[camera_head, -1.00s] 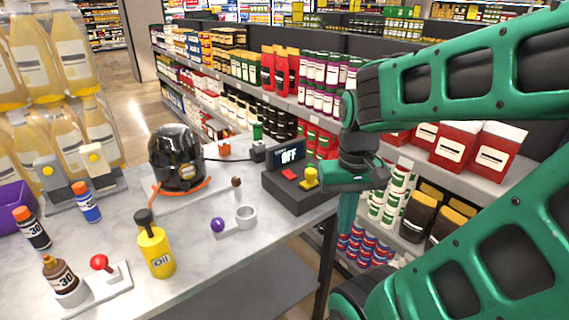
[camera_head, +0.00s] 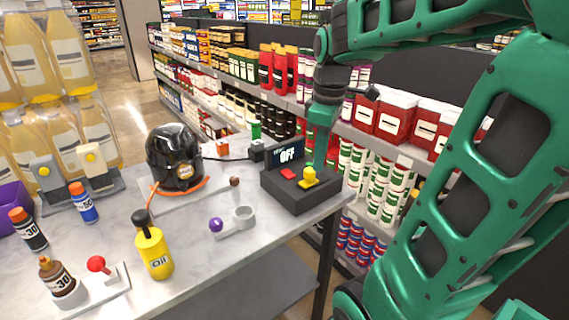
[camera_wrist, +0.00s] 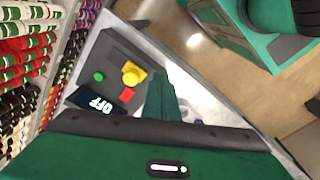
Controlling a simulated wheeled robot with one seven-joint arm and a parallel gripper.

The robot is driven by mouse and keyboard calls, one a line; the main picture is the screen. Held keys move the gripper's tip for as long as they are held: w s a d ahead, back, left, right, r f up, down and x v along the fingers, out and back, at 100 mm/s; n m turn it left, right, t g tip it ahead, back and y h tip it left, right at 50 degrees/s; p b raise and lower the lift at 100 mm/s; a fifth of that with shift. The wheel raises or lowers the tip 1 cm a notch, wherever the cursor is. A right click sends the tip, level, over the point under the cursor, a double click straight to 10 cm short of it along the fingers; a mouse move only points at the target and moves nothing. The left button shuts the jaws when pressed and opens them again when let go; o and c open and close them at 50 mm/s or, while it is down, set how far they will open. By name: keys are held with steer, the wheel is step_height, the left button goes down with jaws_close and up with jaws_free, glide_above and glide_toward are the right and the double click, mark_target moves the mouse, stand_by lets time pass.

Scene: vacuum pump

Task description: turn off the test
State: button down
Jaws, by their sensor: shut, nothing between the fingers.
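The dark grey test box (camera_head: 297,203) stands at the right end of the table. Its small screen (camera_head: 287,152) reads "OFF", and the wrist view also shows this screen (camera_wrist: 99,103). On top are a red button (camera_head: 288,173) and a yellow knob (camera_head: 309,177). The wrist view shows the red button (camera_wrist: 127,95), the yellow knob (camera_wrist: 132,74) and a green button (camera_wrist: 98,76). My gripper (camera_head: 318,167) is shut and empty, pointing down just behind the yellow knob. In the wrist view its fingers (camera_wrist: 160,80) are beside the red button and knob; contact cannot be told.
A black pump (camera_head: 174,158) with an orange ring stands left of the box. A purple-knobbed valve (camera_head: 216,225), a yellow oil bottle (camera_head: 153,250) and a red-knobbed lever (camera_head: 97,264) stand nearer. Stocked shelves run behind the table.

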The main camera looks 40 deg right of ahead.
mark_target(286, 171)
steer(key=w+r+n, duration=0.5)
steer(key=w+n, duration=0.7)
steer(key=shift+w+d+t, duration=0.25)
steer(key=shift+d+t, duration=0.05)
steer(key=shift+d, duration=0.05)
steer(key=f, duration=0.4)
steer(key=w+f, duration=0.1)
steer(key=f, duration=0.8)
steer(key=shift+w+f, duration=0.35)
steer(key=shift+f, duration=0.05)
